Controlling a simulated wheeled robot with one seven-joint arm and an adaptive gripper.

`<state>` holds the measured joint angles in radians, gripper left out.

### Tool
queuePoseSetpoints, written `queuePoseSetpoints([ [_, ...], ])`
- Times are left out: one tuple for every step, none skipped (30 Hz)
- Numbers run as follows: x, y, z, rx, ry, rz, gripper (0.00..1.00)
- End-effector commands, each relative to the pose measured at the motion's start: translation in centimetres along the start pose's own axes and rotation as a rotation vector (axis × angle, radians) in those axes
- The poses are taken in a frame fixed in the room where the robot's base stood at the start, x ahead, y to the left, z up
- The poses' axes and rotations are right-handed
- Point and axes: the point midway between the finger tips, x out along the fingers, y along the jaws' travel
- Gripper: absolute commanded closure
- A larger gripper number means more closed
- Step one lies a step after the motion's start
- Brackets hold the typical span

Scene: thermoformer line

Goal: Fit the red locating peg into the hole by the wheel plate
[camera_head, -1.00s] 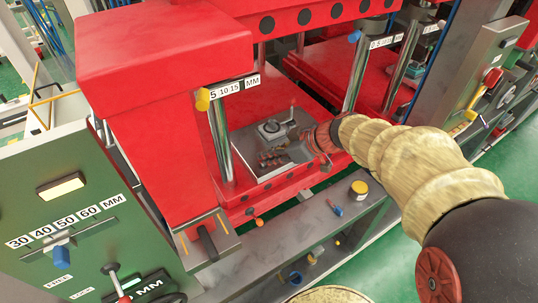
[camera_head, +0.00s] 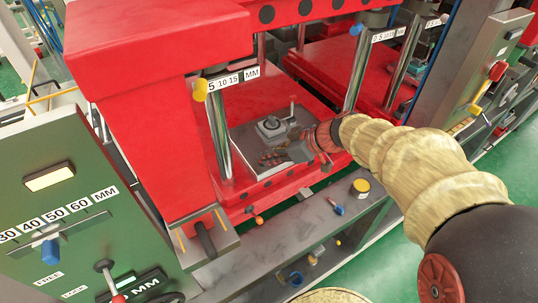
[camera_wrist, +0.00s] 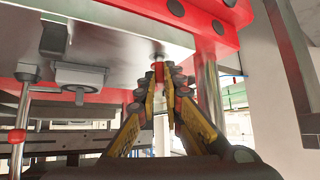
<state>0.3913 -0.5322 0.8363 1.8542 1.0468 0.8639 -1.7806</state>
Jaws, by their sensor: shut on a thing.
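My gripper (camera_head: 284,155) reaches in from the right, low over the front part of the grey metal plate (camera_head: 247,174). In the wrist view my gripper (camera_wrist: 160,80) is shut on the red peg (camera_wrist: 158,71), which stands upright between its fingertips. The peg's end is close to a dark spot on the plate's face that looks like the hole (camera_wrist: 157,57). I cannot tell whether it has entered. The wheel fitting (camera_head: 270,127) is behind my fingers on the plate, and it also shows in the wrist view (camera_wrist: 78,76). The peg is hidden in the head view.
A bright steel column (camera_head: 221,140) with a yellow knob (camera_head: 201,90) stands left of the plate, and another column (camera_head: 355,70) stands behind. The red press body (camera_head: 150,95) overhangs on the left.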

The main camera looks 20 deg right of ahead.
Motion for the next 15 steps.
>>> queuePoseSetpoints([
  [0.1,0.01,0.11,-0.001,0.0,0.0,1.0],
  [0.14,0.01,0.14,-0.001,0.0,0.0,1.0],
  [0.18,0.01,0.19,-0.001,0.0,0.0,1.0],
  [0.21,0.01,0.22,-0.001,0.0,0.0,1.0],
  [0.24,0.01,0.26,-0.001,0.0,0.0,1.0],
  [0.28,0.01,0.3,-0.001,0.0,0.0,1.0],
  [0.31,0.01,0.33,-0.001,0.0,0.0,1.0],
  [0.34,0.01,0.37,-0.001,0.0,0.0,1.0],
  [0.39,0.01,0.41,-0.001,0.0,0.0,1.0],
  [0.42,0.01,0.45,-0.001,0.0,0.0,1.0],
  [0.45,0.01,0.48,-0.001,0.0,0.0,1.0],
  [0.49,0.01,0.53,-0.001,0.0,0.0,1.0],
  [0.52,0.01,0.56,-0.001,0.0,0.0,1.0],
  [0.55,0.01,0.6,-0.001,0.0,0.0,1.0],
  [0.6,0.01,0.64,-0.001,0.0,0.0,1.0],
])
